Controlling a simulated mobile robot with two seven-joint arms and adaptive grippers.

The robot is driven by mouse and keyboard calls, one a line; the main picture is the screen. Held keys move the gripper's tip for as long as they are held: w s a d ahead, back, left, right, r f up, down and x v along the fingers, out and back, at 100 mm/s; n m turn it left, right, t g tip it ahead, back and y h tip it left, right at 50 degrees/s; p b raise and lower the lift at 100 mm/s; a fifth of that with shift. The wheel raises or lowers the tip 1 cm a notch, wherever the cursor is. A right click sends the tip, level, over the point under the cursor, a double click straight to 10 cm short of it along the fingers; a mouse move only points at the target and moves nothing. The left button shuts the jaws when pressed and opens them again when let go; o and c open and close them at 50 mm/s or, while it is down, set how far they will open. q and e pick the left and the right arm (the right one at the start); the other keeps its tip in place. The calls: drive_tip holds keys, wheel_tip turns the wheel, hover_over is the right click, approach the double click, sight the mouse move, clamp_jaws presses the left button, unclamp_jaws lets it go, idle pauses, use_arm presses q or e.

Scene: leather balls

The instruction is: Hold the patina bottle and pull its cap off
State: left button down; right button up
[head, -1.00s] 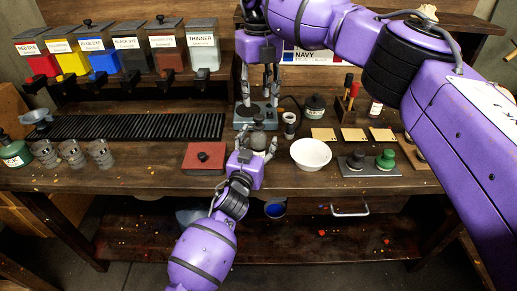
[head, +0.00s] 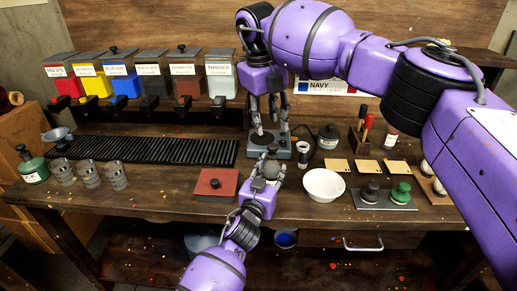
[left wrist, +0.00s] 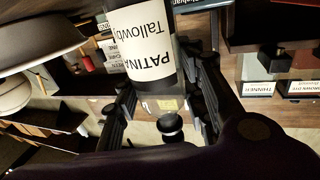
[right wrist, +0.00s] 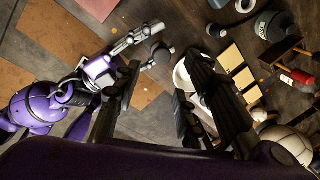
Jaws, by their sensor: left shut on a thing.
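The patina bottle (head: 270,169), with a dark cap (head: 272,149), stands near the front of the bench, partly hidden by my left gripper (head: 265,178). My left gripper is shut on it; the left wrist view shows its white PATINA label (left wrist: 140,40) upside down between the fingers. My right gripper (head: 270,126) points down above and behind the bottle in the head view, apart from it, with its fingers open and empty. In the right wrist view the dark cap (right wrist: 160,52) lies ahead, above the space between the right fingers (right wrist: 160,110).
Glasses (head: 88,174) and a black ribbed rack (head: 150,151) fill the left side.

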sight(270, 150)
use_arm(q)
drive_tip(key=shift+a, duration=0.1)
use_arm(e)
drive_tip(key=s+a+n+t+h, duration=0.35)
drive_tip(key=s+n+t, duration=0.3)
drive_tip(key=n, duration=1.55)
drive_tip(key=shift+n+g, duration=0.3)
drive_tip(key=shift+g, duration=0.05)
drive_tip(key=x, duration=1.2)
drive_tip(key=shift+a+f, duration=0.2)
drive_tip(key=shift+s, duration=0.1)
clamp_jaws()
